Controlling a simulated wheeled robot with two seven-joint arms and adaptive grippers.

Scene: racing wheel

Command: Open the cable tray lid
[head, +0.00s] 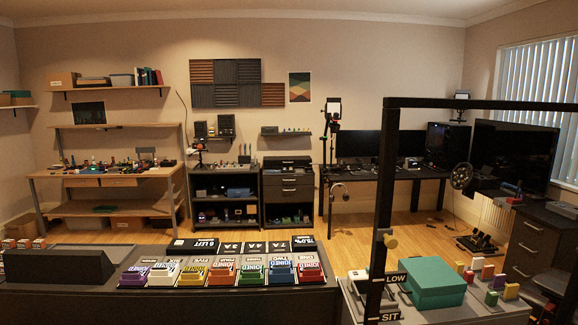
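No part of either gripper shows in the head view. A long black box with a sloped front (60,268) lies at the left of the dark front counter (230,306). I cannot tell whether it is the cable tray or whether it has a lid. No other thing here is clearly a cable tray lid.
Several coloured blocks marked JOINED (222,271) line the counter. A steering wheel (461,176) stands farther back. Wooden floor (350,222) is open in the middle.

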